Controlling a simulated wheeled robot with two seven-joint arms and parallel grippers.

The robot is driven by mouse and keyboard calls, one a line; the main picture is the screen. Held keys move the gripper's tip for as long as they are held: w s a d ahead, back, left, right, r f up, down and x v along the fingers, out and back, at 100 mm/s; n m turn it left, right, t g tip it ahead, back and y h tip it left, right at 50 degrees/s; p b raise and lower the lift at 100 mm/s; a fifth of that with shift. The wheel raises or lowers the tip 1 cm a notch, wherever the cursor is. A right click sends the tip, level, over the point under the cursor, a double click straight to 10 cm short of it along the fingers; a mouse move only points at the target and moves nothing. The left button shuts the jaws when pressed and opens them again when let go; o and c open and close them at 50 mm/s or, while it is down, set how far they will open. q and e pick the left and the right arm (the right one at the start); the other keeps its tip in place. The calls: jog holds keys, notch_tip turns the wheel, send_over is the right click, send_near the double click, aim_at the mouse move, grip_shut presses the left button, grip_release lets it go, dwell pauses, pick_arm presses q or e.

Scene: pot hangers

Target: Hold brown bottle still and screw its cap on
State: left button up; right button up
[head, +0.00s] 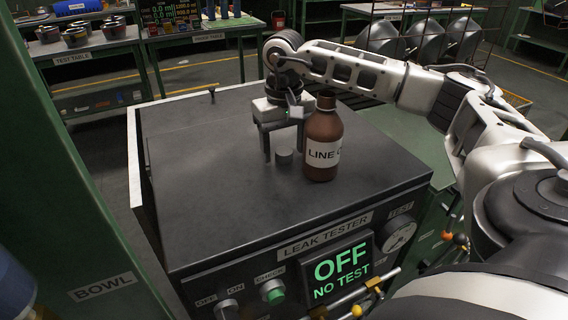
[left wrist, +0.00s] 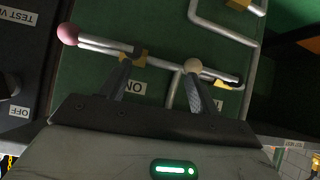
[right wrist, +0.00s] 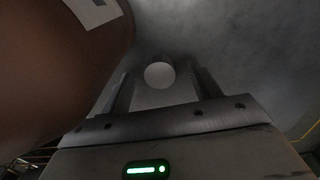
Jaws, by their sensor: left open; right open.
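The brown bottle (head: 323,150), with a white label, stands upright on the dark top of the leak tester (head: 215,180). A small grey round piece, apparently the cap (head: 284,157), sits on that top left of the bottle. My right gripper (head: 283,150) points down over it, open, with a finger on each side. In the right wrist view the cap's pale round top (right wrist: 159,75) shows between the fingers, with the bottle (right wrist: 60,60) close at left. Finger contact with the cap cannot be told. My left gripper (left wrist: 160,66) is open and empty, outside the head view.
The tester top's left side is clear.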

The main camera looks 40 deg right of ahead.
aim_at(283, 152)
jog(key=shift+f, duration=0.2)
pick_arm(q)
jog(key=shift+d+r, duration=0.1)
jog(key=shift+r, duration=0.05)
pick_arm(e)
jog(key=c, duration=1.1)
jog(key=shift+r+p, duration=0.5)
jog(key=shift+p, duration=0.05)
jog(key=r+p, duration=0.3)
jog(key=shift+s+a+r, duration=0.25)
jog(key=shift+a, duration=0.05)
pick_arm(q)
jog(key=shift+s+a+r+p, duration=0.1)
jog(key=shift+a+r+p, duration=0.15)
jog(key=shift+r+p, duration=0.5)
jog(key=shift+s+a+r+p, duration=0.1)
jog(key=shift+a+r+p, duration=0.15)
jog(key=shift+r+p, duration=0.5)
pick_arm(e)
jog(key=shift+s+a+r, duration=1.4)
jog(key=shift+s+a, duration=0.05)
jog(key=shift+a, duration=0.25)
jog(key=shift+s+a+r, duration=1.45)
jog(key=shift+a, duration=0.2)
jog(key=shift+s+a+r, duration=1.4)
jog(key=shift+s+a, duration=0.05)
jog(key=shift+a, duration=0.25)
